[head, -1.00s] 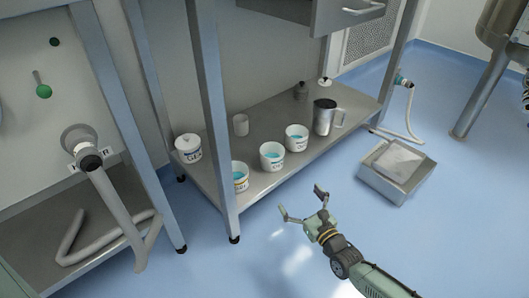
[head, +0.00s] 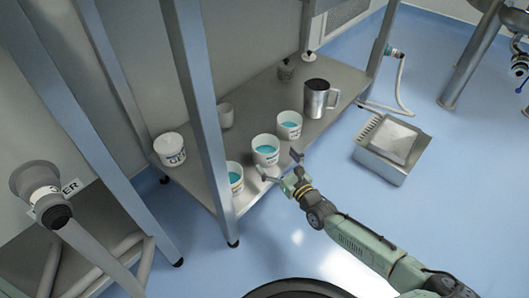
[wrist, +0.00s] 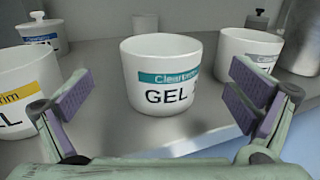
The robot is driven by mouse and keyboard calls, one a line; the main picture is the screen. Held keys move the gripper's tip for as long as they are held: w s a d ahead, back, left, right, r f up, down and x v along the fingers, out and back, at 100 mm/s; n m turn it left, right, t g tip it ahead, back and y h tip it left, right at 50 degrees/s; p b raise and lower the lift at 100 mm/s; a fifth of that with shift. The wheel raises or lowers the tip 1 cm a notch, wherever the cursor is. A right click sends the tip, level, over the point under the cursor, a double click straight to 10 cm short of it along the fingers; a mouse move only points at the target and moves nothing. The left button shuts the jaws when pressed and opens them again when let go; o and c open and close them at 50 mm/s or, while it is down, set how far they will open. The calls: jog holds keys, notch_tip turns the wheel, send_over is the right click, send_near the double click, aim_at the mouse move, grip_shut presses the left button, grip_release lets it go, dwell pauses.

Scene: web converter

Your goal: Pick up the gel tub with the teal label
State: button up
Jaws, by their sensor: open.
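The gel tub with the teal label (wrist: 160,72) is a white open tub marked GEL, upright in the middle of the wrist view. In the head view this tub (head: 265,152) stands on the lower shelf, with blue-green gel inside. My gripper (head: 280,165) is open and empty, just in front of the tub near the shelf edge. In the wrist view its two purple-padded fingers appear to either side of the tub, apart from it.
A yellow-labelled tub (wrist: 22,92) stands close on the left and another white tub (wrist: 248,52) close on the right. A metal jug (head: 318,98), a lidded tub (head: 170,150) and a small cup (head: 225,115) share the shelf (head: 205,178). A table leg (head: 202,110) rises left of the tubs.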

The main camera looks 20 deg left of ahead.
aim_at(259, 139)
jog(key=x, duration=0.6)
jog(key=shift+w+a+f+b, duration=0.2)
jog(key=shift+w+a+b, duration=0.05)
jog(key=shift+w+b, duration=0.1)
jog(key=c, duration=1.3)
